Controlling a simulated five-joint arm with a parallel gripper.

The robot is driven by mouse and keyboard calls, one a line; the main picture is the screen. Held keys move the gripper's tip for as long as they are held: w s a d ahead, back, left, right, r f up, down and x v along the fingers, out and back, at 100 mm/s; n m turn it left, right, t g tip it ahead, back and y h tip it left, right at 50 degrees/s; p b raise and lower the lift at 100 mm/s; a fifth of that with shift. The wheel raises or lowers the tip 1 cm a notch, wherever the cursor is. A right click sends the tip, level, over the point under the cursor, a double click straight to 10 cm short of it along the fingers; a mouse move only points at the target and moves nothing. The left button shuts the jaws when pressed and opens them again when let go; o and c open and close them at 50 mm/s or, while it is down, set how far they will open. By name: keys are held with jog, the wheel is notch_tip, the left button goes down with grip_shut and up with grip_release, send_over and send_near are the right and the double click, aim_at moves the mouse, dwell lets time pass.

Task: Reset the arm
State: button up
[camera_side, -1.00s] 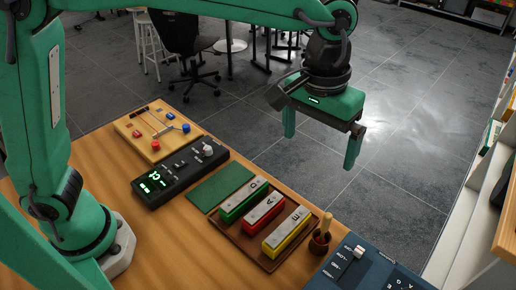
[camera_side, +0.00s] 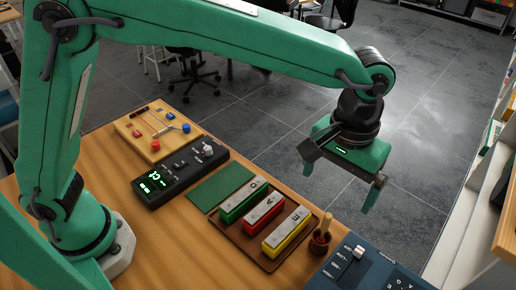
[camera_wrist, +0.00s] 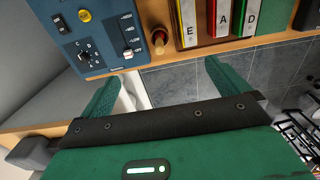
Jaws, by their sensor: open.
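My gripper (camera_side: 340,185) is open and empty in the side view. It hangs beyond the far right edge of the wooden table (camera_side: 150,240), over the floor. In the wrist view my gripper (camera_wrist: 160,88) shows its two green fingers spread apart with nothing between them. The table edge with the blue panel and the bars lies past the fingertips there.
The table holds a wooden board with coloured knobs (camera_side: 134,123), a black device with a green display (camera_side: 180,172), a green mat (camera_side: 222,187), green (camera_side: 243,203), red (camera_side: 262,214) and yellow (camera_side: 286,231) bars on a brown tray (camera_side: 268,264), a small cup with a stick (camera_side: 318,243), and a blue panel (camera_side: 345,275).

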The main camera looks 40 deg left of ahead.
aim_at(328, 215)
notch_tip(328, 215, down, 6)
jog(key=shift+f, duration=0.25)
jog(key=shift+r, duration=0.1)
dwell(0.9)
notch_tip(328, 215, up, 10)
dwell(0.7)
jog(key=shift+a, duration=0.1)
